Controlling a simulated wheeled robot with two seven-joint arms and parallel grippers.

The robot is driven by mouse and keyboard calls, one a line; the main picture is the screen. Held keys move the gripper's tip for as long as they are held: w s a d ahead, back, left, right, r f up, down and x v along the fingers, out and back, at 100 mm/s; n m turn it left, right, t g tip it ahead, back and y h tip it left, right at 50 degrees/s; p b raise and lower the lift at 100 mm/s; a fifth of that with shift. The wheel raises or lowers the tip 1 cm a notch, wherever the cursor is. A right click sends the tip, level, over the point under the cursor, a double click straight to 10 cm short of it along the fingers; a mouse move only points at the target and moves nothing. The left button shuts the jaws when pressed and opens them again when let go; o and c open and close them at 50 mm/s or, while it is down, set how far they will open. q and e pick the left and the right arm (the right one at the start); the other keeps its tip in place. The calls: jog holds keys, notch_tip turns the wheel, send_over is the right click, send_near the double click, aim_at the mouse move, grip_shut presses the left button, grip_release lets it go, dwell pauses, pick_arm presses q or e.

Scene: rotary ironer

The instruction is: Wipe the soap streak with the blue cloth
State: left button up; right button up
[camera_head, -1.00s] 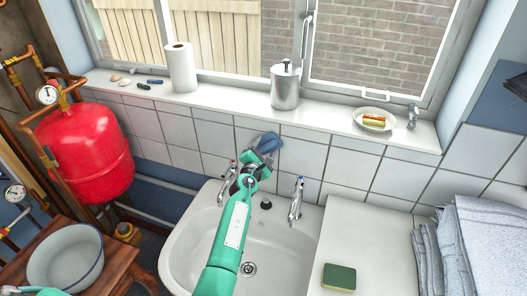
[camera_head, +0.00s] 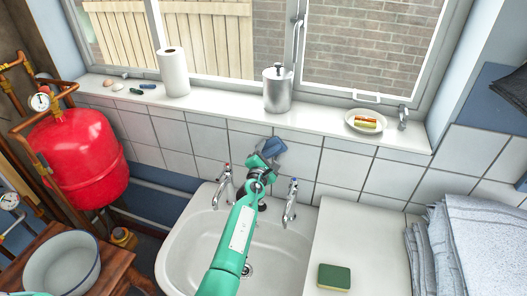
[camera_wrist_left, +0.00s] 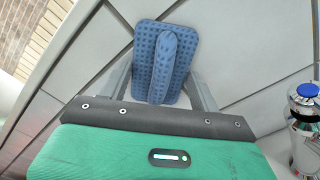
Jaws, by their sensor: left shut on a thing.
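My left gripper (camera_head: 264,156) is shut on the blue cloth (camera_head: 273,147) above the back of the sink. In the left wrist view the cloth (camera_wrist_left: 145,45), a dimpled blue pad with a raised ridge, sits between the two fingers of the gripper (camera_wrist_left: 163,88). The cloth lies at the white wall tiles, just under the window sill; I cannot tell whether it touches them. I see no soap streak in either view; cloth and gripper hide part of the tiles. My right gripper is not in view.
Two taps (camera_head: 224,186) (camera_head: 291,202) rise from the sink (camera_head: 180,243) on either side of my left arm. The sill (camera_head: 225,106) above holds a metal canister (camera_head: 278,90), a paper roll (camera_head: 173,72) and a plate. A green sponge (camera_head: 334,277) lies on the right counter.

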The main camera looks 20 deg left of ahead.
aim_at(281, 151)
pick_arm(q)
jog(key=shift+d+p, duration=0.6)
jog(key=shift+d, duration=1.35)
jog(key=shift+r, duration=0.1)
jog(key=shift+w+a+p, duration=0.1)
jog(key=shift+a+p, duration=0.25)
jog(key=shift+a, duration=2.7)
jog(key=shift+w+a, duration=0.1)
jog(key=shift+a, duration=0.75)
